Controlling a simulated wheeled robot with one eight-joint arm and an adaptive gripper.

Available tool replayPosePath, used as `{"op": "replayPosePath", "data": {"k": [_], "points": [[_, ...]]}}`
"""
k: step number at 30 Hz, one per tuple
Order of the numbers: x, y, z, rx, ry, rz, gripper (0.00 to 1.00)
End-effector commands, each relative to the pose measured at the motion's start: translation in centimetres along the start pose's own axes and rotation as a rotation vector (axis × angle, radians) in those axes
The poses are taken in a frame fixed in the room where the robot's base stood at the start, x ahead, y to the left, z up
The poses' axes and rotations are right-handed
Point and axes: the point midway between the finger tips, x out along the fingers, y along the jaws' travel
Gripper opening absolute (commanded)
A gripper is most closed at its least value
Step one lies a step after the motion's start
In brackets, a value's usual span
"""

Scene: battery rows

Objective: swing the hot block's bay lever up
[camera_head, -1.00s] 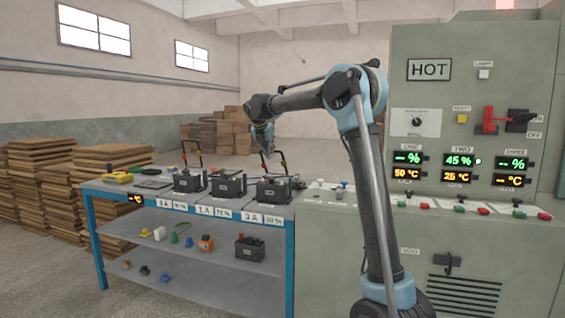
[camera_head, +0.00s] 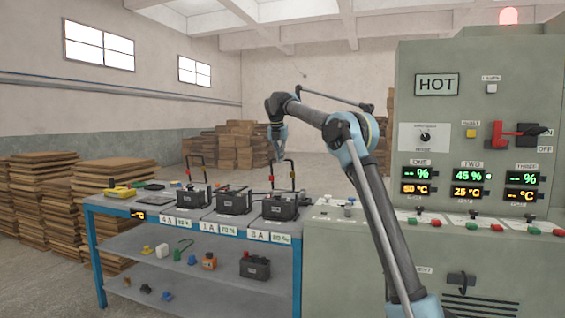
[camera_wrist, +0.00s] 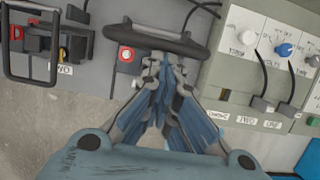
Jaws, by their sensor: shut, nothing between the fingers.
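My gripper (camera_head: 278,158) is shut and empty over the right end of the workbench, by an upright black lever with red collars (camera_head: 271,172). In the wrist view my shut fingers (camera_wrist: 160,68) are just below the lever's black crossbar (camera_wrist: 150,38); I cannot tell whether they touch it. Three dark battery blocks stand on the bench: left (camera_head: 192,197), middle (camera_head: 233,201) and right (camera_head: 281,207). Another lever (camera_head: 195,160) stands upright at the left block. The cabinet's display ONE (camera_head: 416,189) reads about 50 °C, and display TWO (camera_head: 467,191) reads 25 °C.
The grey HOT cabinet (camera_head: 480,120) stands right of the bench, with a red handle (camera_head: 497,135). The lower shelf (camera_head: 190,280) holds small coloured parts and a dark block (camera_head: 255,266). Stacked boards (camera_head: 40,200) stand left of the bench. Open floor lies behind it.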

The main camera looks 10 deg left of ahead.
Motion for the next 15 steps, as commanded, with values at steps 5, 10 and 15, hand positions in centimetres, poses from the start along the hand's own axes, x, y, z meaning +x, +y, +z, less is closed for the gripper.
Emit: {"op": "replayPosePath", "data": {"k": [5,10,15], "points": [[0.02,0.20,0.41,-0.002,-0.004,0.001,0.00],[0.00,0.23,0.59,-0.002,-0.006,0.001,0.00],[-0.01,0.18,0.68,-0.002,-0.009,0.001,0.00]]}}
